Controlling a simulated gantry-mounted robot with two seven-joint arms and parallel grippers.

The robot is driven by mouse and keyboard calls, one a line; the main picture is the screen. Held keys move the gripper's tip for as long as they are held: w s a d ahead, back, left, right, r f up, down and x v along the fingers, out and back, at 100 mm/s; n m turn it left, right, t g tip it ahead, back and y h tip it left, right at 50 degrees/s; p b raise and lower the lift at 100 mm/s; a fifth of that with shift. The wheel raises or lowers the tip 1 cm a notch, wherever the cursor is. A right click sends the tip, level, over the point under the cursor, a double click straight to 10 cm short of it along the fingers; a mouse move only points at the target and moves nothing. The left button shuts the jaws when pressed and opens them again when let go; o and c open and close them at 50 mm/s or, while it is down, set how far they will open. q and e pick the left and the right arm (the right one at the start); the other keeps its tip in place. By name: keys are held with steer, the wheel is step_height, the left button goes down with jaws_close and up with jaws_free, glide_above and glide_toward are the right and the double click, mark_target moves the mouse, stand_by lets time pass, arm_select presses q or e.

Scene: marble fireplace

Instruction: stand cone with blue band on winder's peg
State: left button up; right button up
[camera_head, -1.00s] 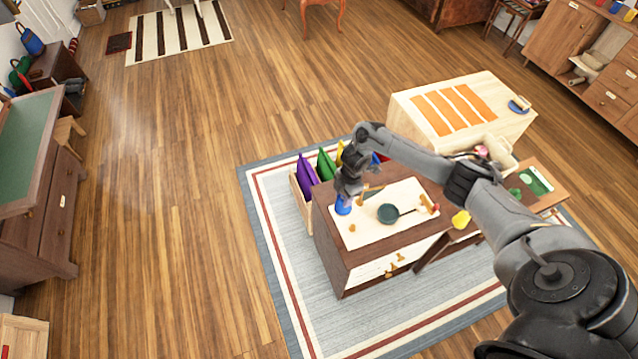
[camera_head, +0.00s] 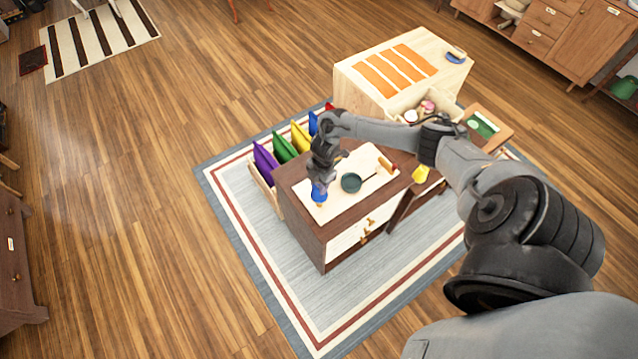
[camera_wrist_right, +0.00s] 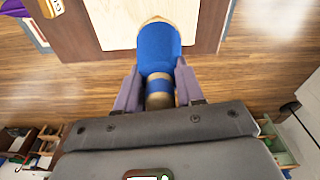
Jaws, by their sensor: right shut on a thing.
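My right gripper (camera_head: 320,182) is shut on a blue cone (camera_head: 319,193), holding it over the near left part of a cream board (camera_head: 335,200). In the right wrist view the cone (camera_wrist_right: 158,50) sits between both fingers (camera_wrist_right: 158,90), blue with a tan far end and a narrower tan part carrying a blue band. A small tan piece (camera_head: 320,205) shows just below the cone in the head view; I cannot tell whether it is the cone's end or a peg. A dark green round piece (camera_head: 351,183) with a rod lies on the board. My left gripper is out of view.
The board lies on a brown cabinet (camera_head: 310,235) on a grey rug (camera_head: 290,290). Purple (camera_head: 265,160), green (camera_head: 284,148) and yellow (camera_head: 300,137) pieces stand behind it.

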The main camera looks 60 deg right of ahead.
steer(key=shift+f+b, duration=1.2)
steer(key=shift+f, duration=0.2)
steer(key=shift+f+b, duration=1.35)
steer(key=shift+f, duration=0.55)
steer(key=o, duration=1.2)
steer(key=r, duration=0.6)
steer(key=d+r+p, duration=0.1)
steer(key=r, duration=0.2)
steer(key=shift+s, duration=0.15)
steer(key=shift+d+r, duration=0.15)
steer(key=shift+r, duration=0.7)
